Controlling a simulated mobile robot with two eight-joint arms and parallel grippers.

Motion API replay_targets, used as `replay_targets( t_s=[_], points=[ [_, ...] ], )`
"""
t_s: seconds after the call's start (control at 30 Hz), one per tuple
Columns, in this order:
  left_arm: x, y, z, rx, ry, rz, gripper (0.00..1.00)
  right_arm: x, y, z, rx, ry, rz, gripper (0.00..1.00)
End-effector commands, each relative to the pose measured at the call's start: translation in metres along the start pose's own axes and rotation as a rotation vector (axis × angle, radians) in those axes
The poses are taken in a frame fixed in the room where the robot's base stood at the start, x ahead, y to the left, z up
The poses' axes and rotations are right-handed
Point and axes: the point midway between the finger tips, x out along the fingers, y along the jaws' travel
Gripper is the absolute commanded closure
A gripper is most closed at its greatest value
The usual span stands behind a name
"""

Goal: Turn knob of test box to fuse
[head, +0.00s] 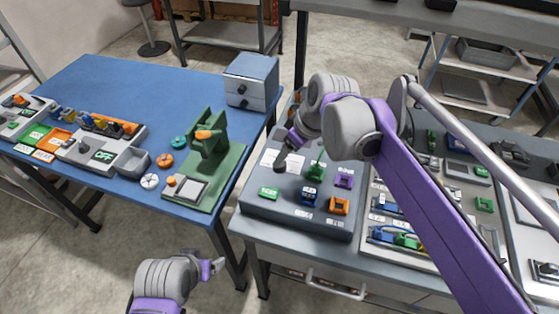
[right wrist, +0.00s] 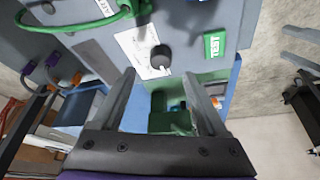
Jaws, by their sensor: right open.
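The test box (head: 265,212) is a grey, slanted panel box at the left front of the grey bench. It bears a white printed card, a dark round knob (right wrist: 160,57) and a green TEST label (right wrist: 214,44). The marks around the knob are too small to read. My right gripper (right wrist: 159,73) is open, its two fingertips on either side of the line to the knob and seemingly just short of it. In the head view the right gripper (head: 287,152) is small and partly hidden by my arm. My left gripper (head: 213,267) hangs low, away from the box; its jaws are unclear.
The box also carries green, purple, blue and orange (head: 339,205) blocks. A green cable (right wrist: 100,22) loops near the knob. Trays of coloured parts lie to the right. The blue table (head: 120,88) at left holds a green press stand (head: 222,165) and a drawer unit (head: 250,80).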

Motion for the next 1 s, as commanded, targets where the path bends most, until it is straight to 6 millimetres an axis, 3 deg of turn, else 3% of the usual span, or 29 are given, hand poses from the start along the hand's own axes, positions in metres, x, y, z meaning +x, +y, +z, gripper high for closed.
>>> replay_targets(
  t_s=[0.1, 0.3, 0.7, 1.0],
  points=[
    [0.002, 0.000, 0.001, 0.000, -0.002, 0.000, 0.15, 0.024, 0.000, 0.000, 0.000, 0.000, 0.000, 0.24],
    [0.003, 0.000, 0.003, 0.000, -0.003, 0.000, 0.15, 0.049, 0.000, 0.000, 0.000, 0.001, 0.000, 0.24],
    [0.003, 0.000, 0.003, 0.000, -0.003, 0.000, 0.15, 0.056, 0.000, 0.000, 0.002, 0.000, 0.001, 0.24],
    [0.003, 0.000, 0.003, 0.000, -0.003, 0.000, 0.15, 0.055, 0.000, 0.000, 0.002, 0.000, 0.000, 0.78]
  ],
)
